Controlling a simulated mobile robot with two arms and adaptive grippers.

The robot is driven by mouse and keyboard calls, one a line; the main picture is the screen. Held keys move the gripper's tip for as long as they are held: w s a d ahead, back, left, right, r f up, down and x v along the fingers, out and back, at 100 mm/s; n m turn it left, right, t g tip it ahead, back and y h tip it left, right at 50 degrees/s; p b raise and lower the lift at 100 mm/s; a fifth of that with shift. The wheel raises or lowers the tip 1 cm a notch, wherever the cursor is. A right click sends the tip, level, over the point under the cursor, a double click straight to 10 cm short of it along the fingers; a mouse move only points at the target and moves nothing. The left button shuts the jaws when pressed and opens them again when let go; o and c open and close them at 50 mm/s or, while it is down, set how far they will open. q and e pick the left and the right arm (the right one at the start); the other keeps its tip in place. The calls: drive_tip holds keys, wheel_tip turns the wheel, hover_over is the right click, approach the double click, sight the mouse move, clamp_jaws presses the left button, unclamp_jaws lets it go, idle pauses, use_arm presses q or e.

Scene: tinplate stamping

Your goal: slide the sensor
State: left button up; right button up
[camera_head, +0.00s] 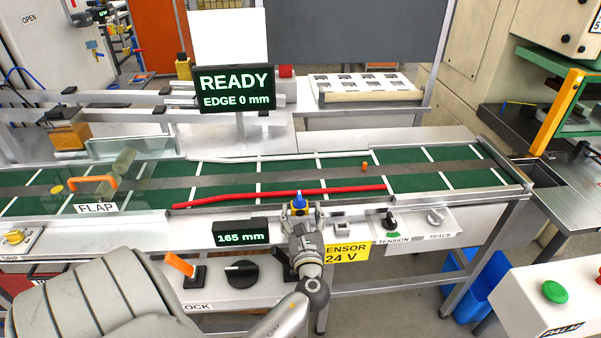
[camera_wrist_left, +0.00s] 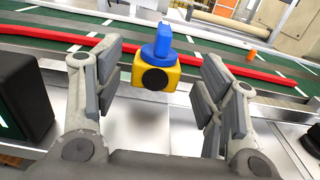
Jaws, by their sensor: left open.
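The sensor (camera_head: 299,203) is a small yellow block with a blue top, at the front rail of the green conveyor (camera_head: 345,172). In the left wrist view the yellow block (camera_wrist_left: 171,78) shows a dark round face, with the blue piece (camera_wrist_left: 163,40) upright on it. My left gripper (camera_head: 304,214) is open in front of the sensor. In the left wrist view, the fingers of the gripper (camera_wrist_left: 160,80) stand on either side of the block, with gaps on both sides. The lower part of the sensor is partly hidden by the gripper in the head view.
A red guide bar (camera_head: 345,190) runs along the belt behind the sensor. A display reading 165 mm (camera_head: 242,234) stands left of the gripper, and a yellow SENSOR 24 V label (camera_head: 347,252) lies to its right. A larger display (camera_head: 234,89) reads READY, EDGE 0 mm.

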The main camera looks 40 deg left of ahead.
sight(301, 210)
use_arm(q)
drive_tip(key=shift+v, duration=1.75)
